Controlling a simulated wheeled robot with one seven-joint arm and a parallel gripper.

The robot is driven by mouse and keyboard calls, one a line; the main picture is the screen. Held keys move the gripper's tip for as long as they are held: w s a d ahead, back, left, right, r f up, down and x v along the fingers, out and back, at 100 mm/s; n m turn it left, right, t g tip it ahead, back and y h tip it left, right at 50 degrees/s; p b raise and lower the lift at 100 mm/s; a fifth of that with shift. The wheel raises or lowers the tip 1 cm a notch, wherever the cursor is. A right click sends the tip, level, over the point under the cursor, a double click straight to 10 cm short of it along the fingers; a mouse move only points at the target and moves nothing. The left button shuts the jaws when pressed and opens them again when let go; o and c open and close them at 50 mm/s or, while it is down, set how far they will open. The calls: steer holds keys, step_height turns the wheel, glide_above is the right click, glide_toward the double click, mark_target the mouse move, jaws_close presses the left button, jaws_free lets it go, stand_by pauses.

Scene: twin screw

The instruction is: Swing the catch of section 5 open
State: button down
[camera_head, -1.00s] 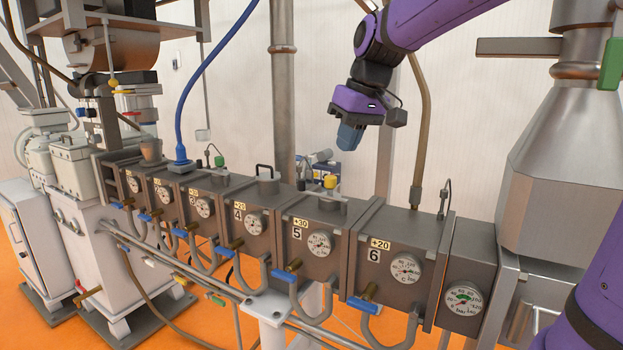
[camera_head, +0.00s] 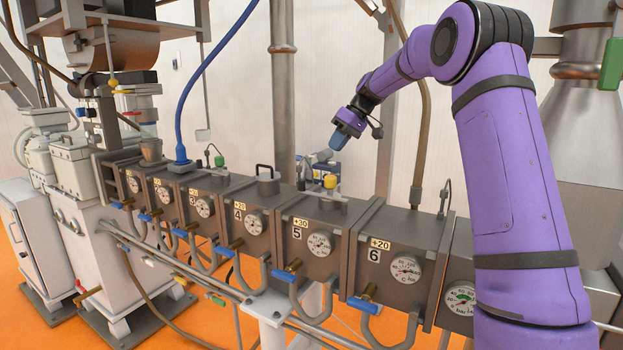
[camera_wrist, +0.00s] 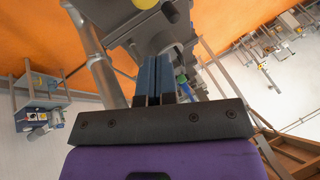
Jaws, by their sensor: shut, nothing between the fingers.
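Section 5 (camera_head: 308,250) is a brown metal block with a "5" label, a +30 tag and a round gauge. On its top stands a small fitting (camera_head: 330,200) with a yellow knob (camera_head: 330,182); I cannot tell for certain which part is the catch. My gripper (camera_head: 315,160) is shut and empty, above and behind section 5 in the head view, apart from the fitting. In the wrist view the closed fingers (camera_wrist: 155,62) point at grey metal parts (camera_wrist: 150,28), with a yellow piece (camera_wrist: 144,3) at the top edge.
Section 6 (camera_head: 385,268) stands to the right and section 4 (camera_head: 240,235), with a handled plug (camera_head: 267,180) on top, to the left. A tall brown pipe (camera_head: 418,175) rises from section 6. Blue-handled valves and bent pipes line the front. Air above section 5 looks free.

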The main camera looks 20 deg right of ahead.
steer(key=shift+y, duration=0.4)
steer(key=w+d+f, duration=0.2)
steer(key=w+d, duration=0.1)
steer(key=shift+f, duration=0.25)
steer(key=x, duration=1)
steer(key=shift+a+f, duration=0.1)
steer(key=shift+f, duration=0.05)
steer(key=shift+s+a+r+n, duration=0.15)
steer(key=shift+s+a, duration=0.1)
steer(key=shift+a, duration=0.35)
steer(key=shift+s+a+r+n, duration=0.15)
steer(key=shift+s+a, duration=0.1)
steer(key=shift+a, duration=0.3)
steer(key=shift+a+f, duration=0.1)
steer(key=shift+a, duration=0.15)
steer(key=shift+s+a, duration=0.2)
steer(key=shift+a, duration=0.1)
steer(key=shift+a, duration=0.15)
